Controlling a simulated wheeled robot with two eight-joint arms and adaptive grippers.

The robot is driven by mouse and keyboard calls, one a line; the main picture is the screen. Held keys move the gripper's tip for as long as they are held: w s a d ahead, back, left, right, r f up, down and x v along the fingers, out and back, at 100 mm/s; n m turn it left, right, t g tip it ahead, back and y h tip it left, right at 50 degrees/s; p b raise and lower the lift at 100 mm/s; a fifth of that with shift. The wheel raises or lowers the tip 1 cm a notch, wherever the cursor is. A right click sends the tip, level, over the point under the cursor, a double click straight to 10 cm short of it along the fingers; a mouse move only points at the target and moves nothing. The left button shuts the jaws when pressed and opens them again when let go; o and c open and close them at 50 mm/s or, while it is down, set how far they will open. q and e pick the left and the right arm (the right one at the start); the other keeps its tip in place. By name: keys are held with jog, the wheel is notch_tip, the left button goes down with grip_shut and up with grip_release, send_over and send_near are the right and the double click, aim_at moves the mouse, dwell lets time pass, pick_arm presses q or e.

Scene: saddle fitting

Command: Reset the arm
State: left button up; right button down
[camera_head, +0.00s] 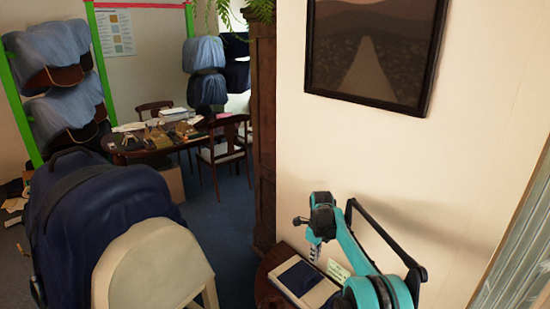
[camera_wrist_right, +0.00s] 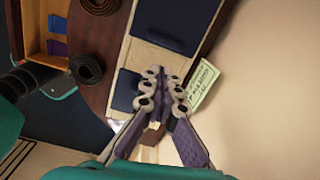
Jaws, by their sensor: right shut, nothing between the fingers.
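My right arm, teal and black, comes in at the lower right of the head view. Its gripper (camera_head: 315,252) points down over a small wooden side table (camera_head: 268,268) by the wall. In the right wrist view the gripper's fingers (camera_wrist_right: 164,82) are together with nothing between them. They are above a cream board with dark blue panels (camera_wrist_right: 178,22), which also shows in the head view (camera_head: 299,279). A pale green card with writing (camera_wrist_right: 201,84) lies beside the fingertips. My left gripper is not in view.
A dark blue saddle-like form with a cream part (camera_head: 152,262) stands at the lower left. Behind are a dining table with clutter (camera_head: 150,142), chairs and covered saddles on a green rack (camera_head: 107,85). A dark coiled strap (camera_wrist_right: 87,68) lies on the side table's edge. The wall with a framed picture (camera_head: 368,55) is close on the right.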

jog(key=s+r+n+t+b, duration=0.1)
jog(key=s+r+n+t, duration=0.1)
jog(key=s+r+n, duration=0.6)
jog(key=s+r+n+t+b, duration=0.1)
jog(key=s+r+n, duration=0.45)
jog(key=s, duration=0.55)
jog(key=s+f+n+t, duration=0.2)
jog(key=s+n, duration=0.4)
jog(key=s, duration=0.4)
jog(key=s+f+n+t, duration=0.1)
jog(key=s+f+n, duration=0.4)
jog(key=s, duration=0.5)
jog(key=shift+d+n+t+b, duration=0.2)
jog(key=shift+n+t+b, duration=0.2)
jog(key=shift+n, duration=0.65)
jog(key=shift+s, duration=0.1)
